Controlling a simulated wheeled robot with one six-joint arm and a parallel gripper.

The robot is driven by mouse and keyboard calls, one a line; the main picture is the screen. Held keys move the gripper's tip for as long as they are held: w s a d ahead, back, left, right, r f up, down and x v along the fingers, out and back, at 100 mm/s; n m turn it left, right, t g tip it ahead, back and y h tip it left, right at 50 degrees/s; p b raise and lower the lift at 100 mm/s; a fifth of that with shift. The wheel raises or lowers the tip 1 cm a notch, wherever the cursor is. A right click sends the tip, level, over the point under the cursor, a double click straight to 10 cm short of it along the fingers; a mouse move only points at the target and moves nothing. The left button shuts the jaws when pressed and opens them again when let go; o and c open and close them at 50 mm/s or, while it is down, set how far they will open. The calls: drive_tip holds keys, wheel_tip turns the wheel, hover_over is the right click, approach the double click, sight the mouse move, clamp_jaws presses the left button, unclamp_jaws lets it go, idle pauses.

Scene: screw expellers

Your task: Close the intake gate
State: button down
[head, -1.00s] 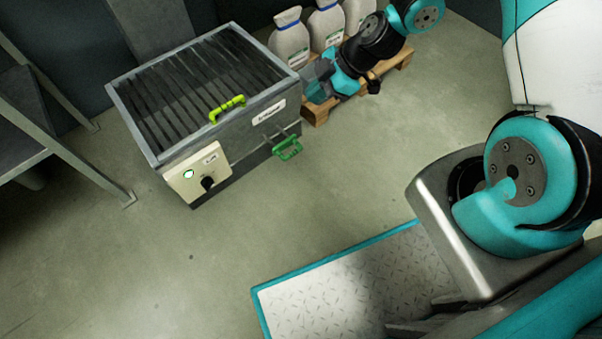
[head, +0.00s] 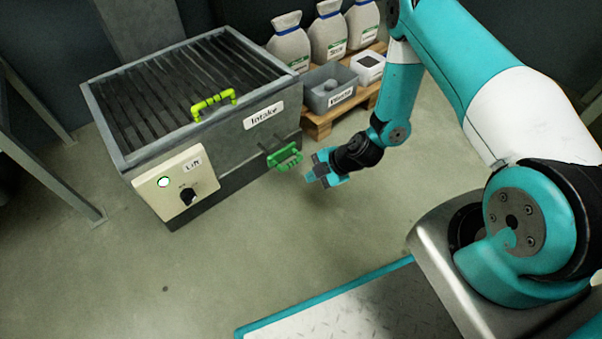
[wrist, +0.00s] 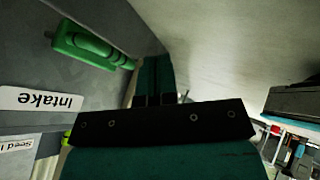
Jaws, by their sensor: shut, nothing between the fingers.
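The grey intake bin (head: 225,140) stands at the left in the head view, with a slatted grate on top and an "Intake" label on its front. A green handle (head: 284,157) stands out low on that front, near the right corner, on dark rods. The gate plate itself is not clearly visible. My gripper (head: 314,173) is shut and empty, just right of and slightly below the green handle, apart from it. In the wrist view the green handle (wrist: 90,43) is at upper left, beside my gripper (wrist: 154,78), and the picture is upside down.
A yellow-green handle (head: 214,103) sits on the bin's top edge. A panel with a lit button and black knob (head: 187,196) is on the near side. A grey "Waste" tub (head: 329,88) and several sacks (head: 328,35) stand on a pallet. The floor in front is clear.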

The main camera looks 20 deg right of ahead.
sight(282, 159)
drive_tip(key=shift+w+a+f+b, duration=0.1)
drive_tip(key=shift+w+a+b, duration=0.3)
drive_tip(key=shift+w, duration=0.3)
drive_tip(key=shift+w+a+f+b, duration=0.1)
drive_tip(key=shift+w+a+b, duration=0.3)
drive_tip(key=shift+w, duration=0.35)
drive_tip(key=shift+w+a+b, duration=0.25)
drive_tip(key=shift+w+b, duration=0.2)
drive_tip(key=shift+w, duration=0.25)
drive_tip(key=shift+w+a, duration=0.25)
drive_tip(key=shift+w, duration=0.6)
drive_tip(key=shift+w+a, duration=0.3)
drive_tip(key=shift+w, duration=0.6)
drive_tip(key=shift+w+a, duration=0.25)
drive_tip(key=shift+w, duration=0.6)
